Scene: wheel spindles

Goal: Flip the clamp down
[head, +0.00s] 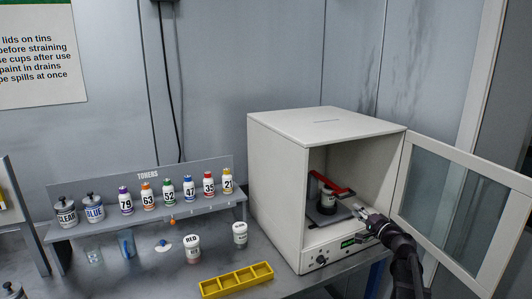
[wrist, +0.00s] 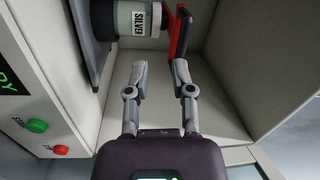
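Whether the clamp presses on the can cannot be told. In the wrist view the red clamp (wrist: 178,36) shows beside the can labelled SILVER (wrist: 126,22), with a black part at the clamp. My gripper (head: 362,212) is at the cabinet opening, in front of the clamp and can. In the wrist view my gripper (wrist: 159,66) is open and empty, its right fingertip close to the clamp's near end; contact cannot be told.
The cabinet (head: 275,195) has its glass door (head: 445,205) swung open to the right, beside my arm. Green (wrist: 37,125) and red (wrist: 61,150) buttons sit on its front panel. A yellow tray (head: 238,290), white tubs and a toner rack (head: 150,215) stand to the left.

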